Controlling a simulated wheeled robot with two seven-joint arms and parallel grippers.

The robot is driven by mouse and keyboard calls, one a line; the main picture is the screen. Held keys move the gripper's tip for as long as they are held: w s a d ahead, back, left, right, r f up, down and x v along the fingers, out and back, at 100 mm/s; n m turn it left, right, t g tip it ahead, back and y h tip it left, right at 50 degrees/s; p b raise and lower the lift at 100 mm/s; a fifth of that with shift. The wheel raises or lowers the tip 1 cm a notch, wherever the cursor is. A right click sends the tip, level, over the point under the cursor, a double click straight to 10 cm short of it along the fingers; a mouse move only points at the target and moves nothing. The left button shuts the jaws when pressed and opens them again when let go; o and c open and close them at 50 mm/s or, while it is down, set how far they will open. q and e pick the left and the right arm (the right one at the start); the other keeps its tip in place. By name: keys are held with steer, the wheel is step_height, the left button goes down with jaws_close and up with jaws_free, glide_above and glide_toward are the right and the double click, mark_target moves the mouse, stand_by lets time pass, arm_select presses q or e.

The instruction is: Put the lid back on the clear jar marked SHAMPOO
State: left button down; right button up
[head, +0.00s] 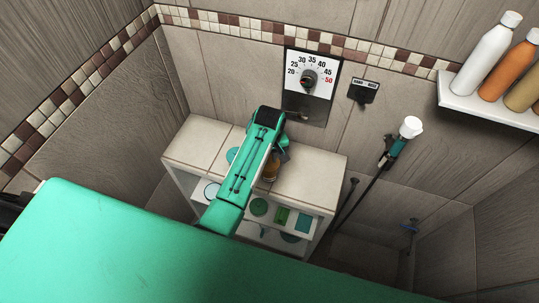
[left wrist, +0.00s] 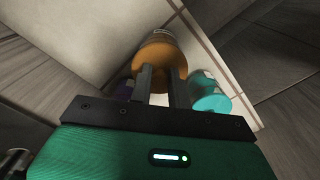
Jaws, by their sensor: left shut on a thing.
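In the left wrist view, my left gripper (left wrist: 161,76) has its two dark fingers on either side of a round orange thing (left wrist: 160,52) and is shut on it. I cannot tell whether this is only a lid or a jar with its lid. A pale label shows on its far side. In the head view, the orange thing (head: 271,170) is on or just above the shelf top, under my left gripper (head: 277,160), partly hidden by my arm. The word SHAMPOO cannot be read on anything. My right gripper is not in view.
A wall shelf (head: 490,107) holds bottles. A hand shower (head: 402,138) stands right.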

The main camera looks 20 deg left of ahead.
arm_select(q)
steer(key=c, duration=0.8)
jaws_free()
steer(key=shift+o, duration=0.2)
steer(key=shift+r, duration=3.5)
jaws_close()
